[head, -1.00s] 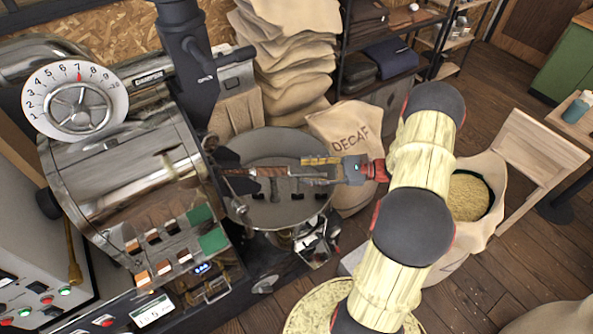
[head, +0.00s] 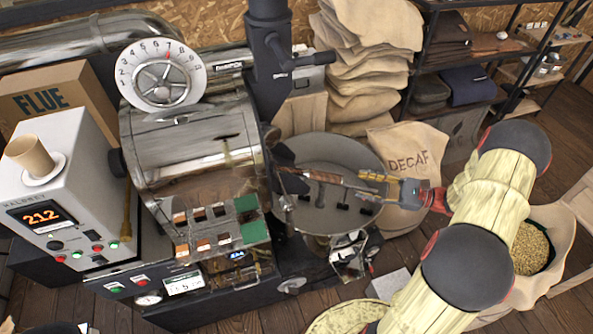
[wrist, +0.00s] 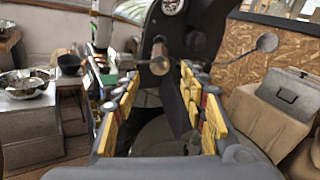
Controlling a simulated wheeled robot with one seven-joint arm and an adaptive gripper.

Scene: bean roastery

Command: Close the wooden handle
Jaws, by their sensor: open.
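The wooden handle (head: 328,177) is a brown bar that projects from the front of the roaster drum, above the round cooling tray (head: 340,148). In the wrist view the wooden handle (wrist: 159,61) shows nearly end-on, with its rounded tip toward me. My gripper (head: 362,178) is just right of the handle's free end. In the wrist view my gripper (wrist: 160,82) is open, with yellow-padded fingers to the left and right of the handle's line. I see no finger contact with the handle; the exact gap at its tip is hard to tell.
The metal drum (head: 190,145) and black column (head: 268,60) stand left of and behind the handle. A control cabinet (head: 75,215) reading 212 is at far left. A DECAF sack (head: 408,165) stands behind my gripper. Stacked sacks (head: 365,50) are at the back.

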